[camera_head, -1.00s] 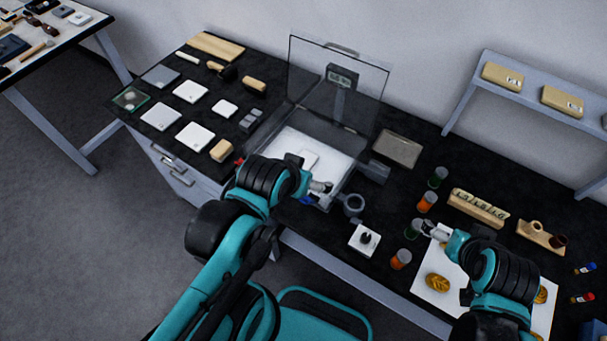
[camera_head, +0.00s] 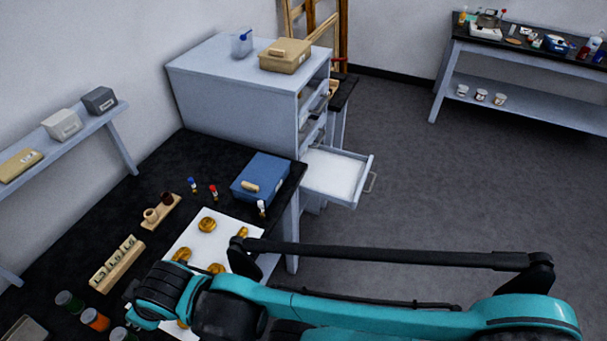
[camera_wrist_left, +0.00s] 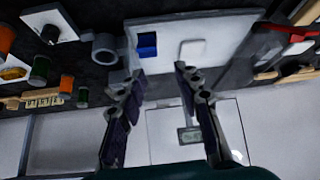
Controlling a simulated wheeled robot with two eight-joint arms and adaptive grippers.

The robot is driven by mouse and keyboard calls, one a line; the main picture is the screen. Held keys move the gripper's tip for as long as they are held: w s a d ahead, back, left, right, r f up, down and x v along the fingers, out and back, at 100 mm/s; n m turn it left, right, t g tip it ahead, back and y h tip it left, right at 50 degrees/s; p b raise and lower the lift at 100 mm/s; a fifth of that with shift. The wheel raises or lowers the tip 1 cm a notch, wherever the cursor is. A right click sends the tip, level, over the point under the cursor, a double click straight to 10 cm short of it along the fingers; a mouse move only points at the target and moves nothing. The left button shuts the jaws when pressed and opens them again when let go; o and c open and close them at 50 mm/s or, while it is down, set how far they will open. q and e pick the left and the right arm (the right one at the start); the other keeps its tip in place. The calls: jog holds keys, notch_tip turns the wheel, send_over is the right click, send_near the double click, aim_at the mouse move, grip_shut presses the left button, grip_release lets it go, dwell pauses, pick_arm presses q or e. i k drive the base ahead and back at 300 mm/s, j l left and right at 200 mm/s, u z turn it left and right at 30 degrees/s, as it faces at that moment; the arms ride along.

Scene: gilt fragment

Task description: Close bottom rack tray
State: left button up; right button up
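The grey rack cabinet (camera_head: 235,105) stands at the far end of the black table. Its bottom tray (camera_head: 361,165) is pulled well out to the right, over the floor, white inside and apparently empty, with a handle at its front. My right arm comes in from the lower right, and my right gripper (camera_head: 131,296) is at the lower left by the jars, far from the tray. Its fingers are too hidden to judge. My left gripper (camera_wrist_left: 160,70) is outside the head view; in the left wrist view its fingers are apart and empty, above the white plate (camera_wrist_left: 220,45).
A blue box (camera_head: 262,178) sits at the table corner near the tray. Gold pieces lie on a white sheet (camera_head: 240,228). The floor right of the tray is clear.

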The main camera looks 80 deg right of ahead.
aim_at(334, 176)
jog(key=k+l+z, duration=0.1)
jog(key=k+z, duration=0.3)
jog(key=k+l+z, duration=0.15)
jog(key=z, duration=2.2)
jog(key=i+l, duration=0.1)
jog(key=i, duration=0.3)
jog(key=i+l, duration=0.15)
jog(key=i, duration=0.25)
jog(key=i+l+u, duration=0.1)
jog(key=i, duration=0.3)
